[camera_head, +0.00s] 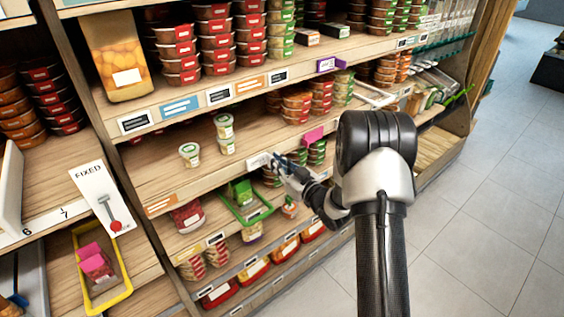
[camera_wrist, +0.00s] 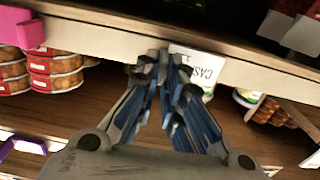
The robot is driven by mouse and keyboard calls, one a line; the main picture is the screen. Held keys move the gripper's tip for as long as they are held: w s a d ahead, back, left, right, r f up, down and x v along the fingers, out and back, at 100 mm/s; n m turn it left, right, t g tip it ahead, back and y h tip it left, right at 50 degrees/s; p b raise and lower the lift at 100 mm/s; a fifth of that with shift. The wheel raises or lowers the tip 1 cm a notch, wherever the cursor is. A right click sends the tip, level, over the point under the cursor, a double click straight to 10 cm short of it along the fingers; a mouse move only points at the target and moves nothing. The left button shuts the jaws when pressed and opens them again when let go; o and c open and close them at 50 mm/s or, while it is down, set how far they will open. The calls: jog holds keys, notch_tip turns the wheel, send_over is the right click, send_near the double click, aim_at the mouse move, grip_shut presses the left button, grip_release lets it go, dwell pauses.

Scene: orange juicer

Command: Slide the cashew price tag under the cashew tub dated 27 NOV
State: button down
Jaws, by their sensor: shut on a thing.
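The cashew price tag (camera_wrist: 203,68) is a white card with the letters "CAS" showing, at the pale shelf edge in the wrist view. In the head view the white tag (camera_head: 258,160) is at the front edge of the middle shelf. My gripper (camera_wrist: 163,62) is shut on the tag's near side; it also shows in the head view (camera_head: 279,161). Small white tubs with green labels stand on that shelf: one alone (camera_head: 189,154) and two stacked (camera_head: 225,134), left of my gripper. Their dates are too small to read.
A pink tag (camera_head: 313,135) is on the same shelf edge, right of my gripper. Stacked tubs (camera_head: 296,105) stand deeper on this shelf. Bare wood (camera_head: 150,180) shows around the lone tub.

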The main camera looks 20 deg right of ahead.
aim_at(253, 163)
jog(key=a, duration=0.2)
jog(key=s+a, duration=0.1)
jog(key=a+b, duration=0.1)
jog(key=a, duration=0.1)
jog(key=shift+s+a, duration=0.3)
jog(key=shift+s, duration=0.1)
jog(key=shift+d, duration=0.1)
jog(key=c, duration=1.7)
grip_release()
jog(key=v, duration=1.2)
